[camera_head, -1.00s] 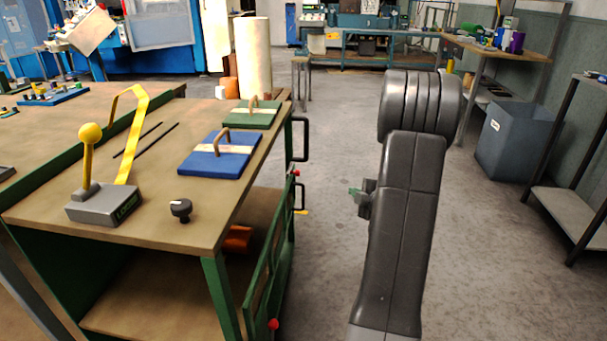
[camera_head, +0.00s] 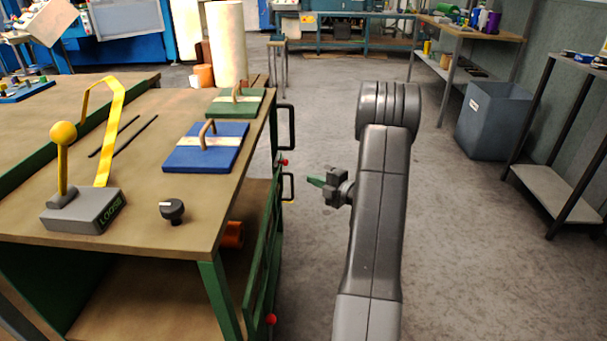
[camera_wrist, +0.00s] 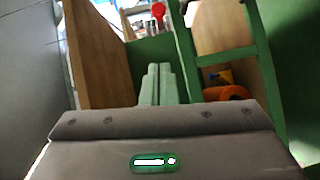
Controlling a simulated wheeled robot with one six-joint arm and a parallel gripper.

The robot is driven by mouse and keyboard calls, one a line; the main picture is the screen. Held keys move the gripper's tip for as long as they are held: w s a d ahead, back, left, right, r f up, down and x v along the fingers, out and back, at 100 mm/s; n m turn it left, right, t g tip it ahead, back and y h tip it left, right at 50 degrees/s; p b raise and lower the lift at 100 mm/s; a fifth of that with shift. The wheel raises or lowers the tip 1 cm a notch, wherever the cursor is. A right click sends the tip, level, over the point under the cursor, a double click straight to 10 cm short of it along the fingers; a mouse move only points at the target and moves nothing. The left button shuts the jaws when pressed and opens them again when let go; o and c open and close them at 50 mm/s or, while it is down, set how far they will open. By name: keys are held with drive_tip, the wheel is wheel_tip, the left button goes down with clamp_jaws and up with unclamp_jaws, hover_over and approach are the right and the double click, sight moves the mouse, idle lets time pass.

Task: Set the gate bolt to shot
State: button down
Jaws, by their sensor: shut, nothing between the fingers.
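The green gate (camera_head: 262,262) is on the right side of the workbench. A small red knob (camera_head: 284,162) shows near its far upper end, and another red knob (camera_head: 271,319) shows low at its near end. Which one belongs to the gate bolt, and the bolt's position, I cannot tell. My gripper (camera_head: 315,181) is in the air right of the gate, its green fingers pointing left towards it, apart from it. In the wrist view my gripper (camera_wrist: 155,85) has its fingers together and empty. A red knob (camera_wrist: 158,11) shows beyond them.
On the bench (camera_head: 130,217) are a grey box with a yellow lever (camera_head: 85,212), a black dial (camera_head: 172,210), and blue (camera_head: 206,150) and green (camera_head: 236,103) lidded plates. Black handles (camera_head: 291,128) stick out from its side. An orange roll (camera_head: 232,235) lies below.

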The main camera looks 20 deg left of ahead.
drive_tip(key=b, duration=0.1)
approach(281, 163)
drive_tip(key=s+a, duration=0.2)
drive_tip(key=a, duration=0.1)
drive_tip(key=shift+w+a+f+b, duration=0.1)
drive_tip(key=shift+w+a, duration=0.15)
drive_tip(key=shift+w, duration=0.35)
drive_tip(key=shift+w+a+f+b, duration=0.15)
drive_tip(key=shift+w+a, duration=0.1)
drive_tip(key=shift+w, duration=0.3)
drive_tip(key=shift+w+a+b, duration=0.1)
drive_tip(key=shift+w+a, duration=0.1)
drive_tip(key=shift+w, duration=0.4)
drive_tip(key=shift+w, duration=0.1)
drive_tip(key=shift+w+a+r+b, duration=0.1)
drive_tip(key=shift+w+a+b, duration=0.15)
drive_tip(key=shift+w, duration=0.65)
drive_tip(key=shift+w+a+b, duration=0.15)
drive_tip(key=shift+w+b, duration=0.15)
drive_tip(key=shift+w, duration=0.55)
drive_tip(key=shift+w+a+b, duration=0.2)
drive_tip(key=shift+w+b, duration=0.05)
drive_tip(key=shift+w, duration=0.65)
